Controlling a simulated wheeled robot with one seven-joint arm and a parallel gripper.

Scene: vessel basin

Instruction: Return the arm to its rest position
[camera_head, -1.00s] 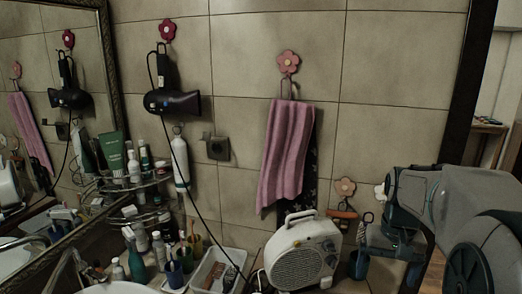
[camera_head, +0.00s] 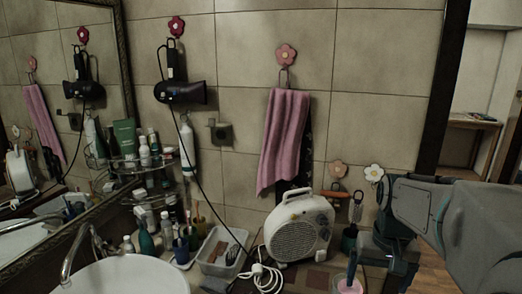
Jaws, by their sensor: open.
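My arm comes in from the right edge, grey and bulky. My gripper (camera_head: 381,272) hangs from it at the lower right, pointing down, with dark fingers spread apart. It is open, and I see nothing held between the fingers. The fingertips reach close to the picture's bottom edge. A small cup with a pink top (camera_head: 349,284) stands just left of the gripper; whether they touch I cannot tell.
A white fan heater (camera_head: 300,228) stands left of the gripper on the counter. A basin (camera_head: 125,276), a white tray (camera_head: 222,250) and several bottles lie further left. A pink towel (camera_head: 284,140) and a hair dryer (camera_head: 180,92) hang on the wall. A doorway opens at right.

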